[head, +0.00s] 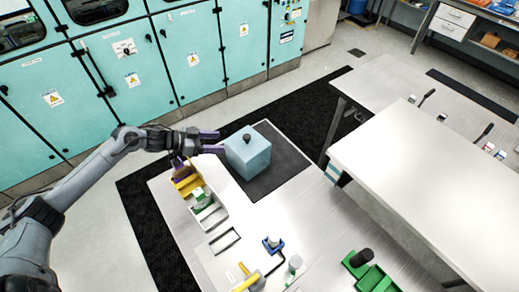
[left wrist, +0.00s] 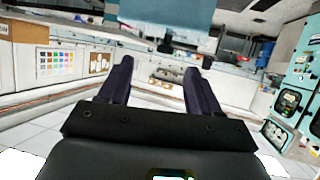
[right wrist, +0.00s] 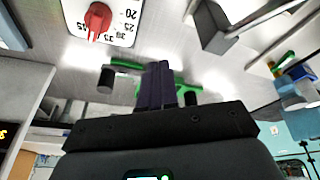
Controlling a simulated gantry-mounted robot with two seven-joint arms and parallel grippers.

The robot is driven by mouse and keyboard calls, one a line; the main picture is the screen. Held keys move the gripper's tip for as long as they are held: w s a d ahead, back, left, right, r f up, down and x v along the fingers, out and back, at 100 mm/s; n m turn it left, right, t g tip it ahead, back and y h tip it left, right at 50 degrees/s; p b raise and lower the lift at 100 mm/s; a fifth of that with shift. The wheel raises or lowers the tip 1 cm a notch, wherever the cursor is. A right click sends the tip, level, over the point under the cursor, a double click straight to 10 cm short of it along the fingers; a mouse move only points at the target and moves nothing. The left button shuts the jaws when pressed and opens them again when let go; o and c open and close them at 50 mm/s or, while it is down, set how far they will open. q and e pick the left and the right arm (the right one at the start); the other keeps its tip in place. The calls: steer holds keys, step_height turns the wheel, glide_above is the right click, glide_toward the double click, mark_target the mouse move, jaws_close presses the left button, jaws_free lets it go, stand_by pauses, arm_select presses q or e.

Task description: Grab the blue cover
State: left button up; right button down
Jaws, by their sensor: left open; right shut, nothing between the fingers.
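The blue cover (head: 248,155) is a light blue box with a dark knob on top. It sits on the dark mat (head: 290,160) on the far part of the table. My left gripper (head: 211,143) is just left of the cover with its purple fingers apart and pointing toward it. In the left wrist view my left gripper (left wrist: 159,70) is open and empty, and a blue surface, likely the cover (left wrist: 165,16), fills the top. My right gripper (right wrist: 158,84) is shut and empty in the right wrist view. It is not visible in the head view.
Yellow, white and green bins (head: 207,210) line the table's left edge below my left gripper. Tools and a blue-and-white part (head: 272,244) lie nearer. Green parts (head: 372,277) are at the bottom right. A raised white worktop (head: 430,170) stands to the right. A red dial (right wrist: 97,20) shows in the right wrist view.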

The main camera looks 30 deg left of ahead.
mark_target(241, 143)
arm_select(q)
steer(key=shift+w+a+r+x, duration=0.1)
steer(key=shift+w+r+x, duration=0.05)
steer(key=shift+x, duration=1.6)
steer(key=shift+w+a+r+x, duration=0.15)
steer(key=shift+w+r+x, duration=0.05)
steer(key=shift+x, duration=1.5)
steer(key=shift+w+a+r+x, duration=0.1)
steer(key=shift+w+r+x, duration=0.05)
steer(key=shift+x, duration=1.6)
arm_select(e)
steer(key=shift+s+a+f, duration=0.1)
steer(key=shift+s+f, duration=0.4)
steer(key=shift+s, duration=0.05)
arm_select(q)
steer(key=shift+c, duration=0.4)
jaws_close()
arm_select(e)
steer(key=shift+a, duration=0.1)
